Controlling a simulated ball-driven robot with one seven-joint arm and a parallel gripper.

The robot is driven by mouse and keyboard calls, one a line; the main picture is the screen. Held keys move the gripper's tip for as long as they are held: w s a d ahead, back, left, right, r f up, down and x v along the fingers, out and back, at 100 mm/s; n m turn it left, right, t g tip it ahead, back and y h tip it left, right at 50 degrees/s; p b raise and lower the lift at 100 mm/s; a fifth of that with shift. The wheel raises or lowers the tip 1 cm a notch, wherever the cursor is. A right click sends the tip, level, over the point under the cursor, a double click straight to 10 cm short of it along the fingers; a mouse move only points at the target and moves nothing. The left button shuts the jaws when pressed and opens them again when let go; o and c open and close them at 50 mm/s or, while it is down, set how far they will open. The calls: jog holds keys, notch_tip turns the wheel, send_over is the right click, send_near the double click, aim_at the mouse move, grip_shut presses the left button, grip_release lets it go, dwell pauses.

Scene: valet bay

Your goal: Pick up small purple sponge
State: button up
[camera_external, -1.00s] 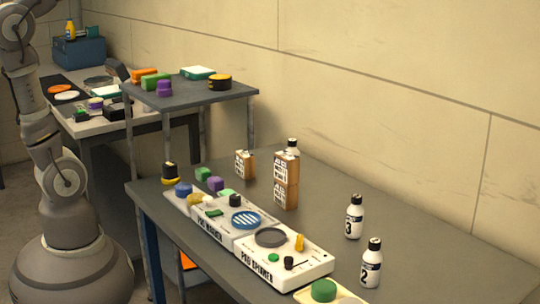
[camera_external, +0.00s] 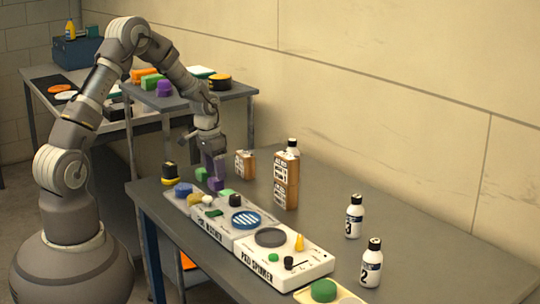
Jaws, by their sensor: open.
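A small purple sponge (camera_external: 215,184) lies near the left end of the grey workbench, beside a green block (camera_external: 201,174). My gripper (camera_external: 212,170) points down close above the purple sponge. Its purplish fingers end at or just above the sponge's back edge; I cannot tell whether they touch it. The jaws are open, and nothing is seen held in them. Another purple piece (camera_external: 163,88) sits on the raised shelf behind my arm.
A black-and-yellow item (camera_external: 169,173), blue round pad (camera_external: 183,189) and white machine panel (camera_external: 282,258) lie nearby. Numbered bottles (camera_external: 354,217) stand farther right. The bench's right rear is clear. The shelf (camera_external: 200,100) stands behind.

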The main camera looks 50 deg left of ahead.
aim_at(215, 178)
notch_tip(215, 178, down, 3)
jog(key=shift+d+f+b, duration=0.1)
jog(key=shift+f+b, duration=0.1)
jog(key=shift+b, duration=0.45)
jog(key=shift+f, duration=0.35)
jog(key=shift+r, duration=0.1)
jog(key=c, duration=0.7)
